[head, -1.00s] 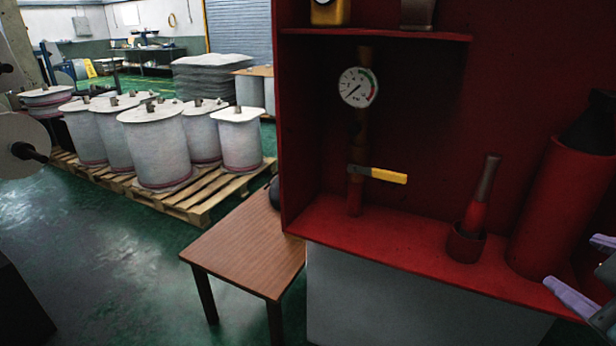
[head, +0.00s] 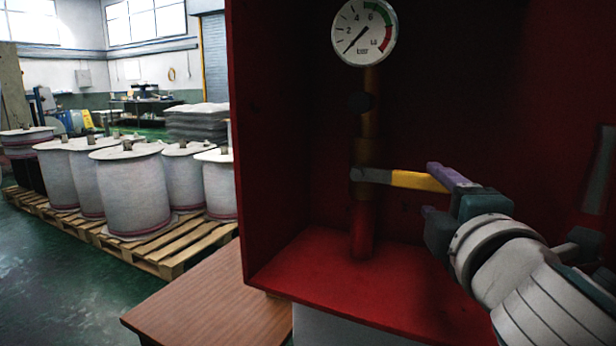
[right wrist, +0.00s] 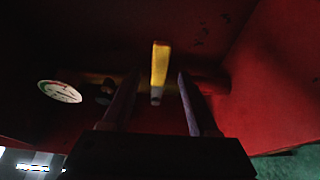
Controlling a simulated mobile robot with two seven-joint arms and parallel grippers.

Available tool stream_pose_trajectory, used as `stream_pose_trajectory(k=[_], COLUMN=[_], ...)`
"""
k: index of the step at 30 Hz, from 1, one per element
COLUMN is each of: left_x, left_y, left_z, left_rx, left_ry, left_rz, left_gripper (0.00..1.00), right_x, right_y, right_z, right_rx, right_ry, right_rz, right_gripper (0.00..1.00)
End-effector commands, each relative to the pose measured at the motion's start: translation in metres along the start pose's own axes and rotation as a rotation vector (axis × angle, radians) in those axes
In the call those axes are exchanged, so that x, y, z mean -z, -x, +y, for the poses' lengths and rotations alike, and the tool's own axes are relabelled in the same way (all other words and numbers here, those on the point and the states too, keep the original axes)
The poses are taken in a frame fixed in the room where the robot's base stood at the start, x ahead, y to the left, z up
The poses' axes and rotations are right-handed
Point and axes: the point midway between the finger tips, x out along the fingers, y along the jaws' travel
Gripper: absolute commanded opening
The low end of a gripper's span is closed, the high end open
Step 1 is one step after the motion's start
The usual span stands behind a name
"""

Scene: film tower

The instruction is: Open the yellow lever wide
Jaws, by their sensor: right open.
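The yellow lever (head: 415,181) sticks out level to the right from a brown and red upright pipe (head: 362,225) in the red cabinet. It also shows in the right wrist view (right wrist: 160,64), lined up with the gap between my fingers. My right gripper (head: 430,190) is open at the lever's free end, with one purple finger above and one below in the head view. The upper finger overlaps the lever's tip in the picture. I cannot tell whether either finger touches it. In the right wrist view dark gaps show on both sides of the lever. My left gripper is out of view.
A pressure gauge (head: 364,32) sits on the pipe above the lever. The cabinet's left wall (head: 262,130) and red floor (head: 330,282) bound the space. A brown table (head: 205,300) stands at the lower left. White drums (head: 135,190) stand on a pallet behind.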

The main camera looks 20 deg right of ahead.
Motion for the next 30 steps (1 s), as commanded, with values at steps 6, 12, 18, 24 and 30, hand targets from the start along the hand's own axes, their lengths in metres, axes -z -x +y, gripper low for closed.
stream_pose_trajectory(k=[6,12,18,24,30], left_x=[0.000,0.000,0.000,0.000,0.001], left_y=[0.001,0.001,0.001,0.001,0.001], left_z=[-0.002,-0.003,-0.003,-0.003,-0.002], left_rx=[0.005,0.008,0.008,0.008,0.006], left_ry=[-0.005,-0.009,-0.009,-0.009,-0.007], left_rz=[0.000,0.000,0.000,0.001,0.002], left_gripper=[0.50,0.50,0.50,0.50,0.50], right_x=[0.000,-0.001,-0.001,-0.001,-0.001], right_y=[-0.039,-0.053,-0.054,-0.053,-0.053], right_z=[0.001,0.000,0.000,0.000,0.000], right_rx=[-0.002,0.000,0.001,0.001,0.001], right_ry=[0.000,-0.001,-0.001,-0.001,-0.001], right_rz=[0.000,-0.001,-0.001,-0.001,-0.001], right_gripper=[0.60,0.60,0.60,0.44,0.22])
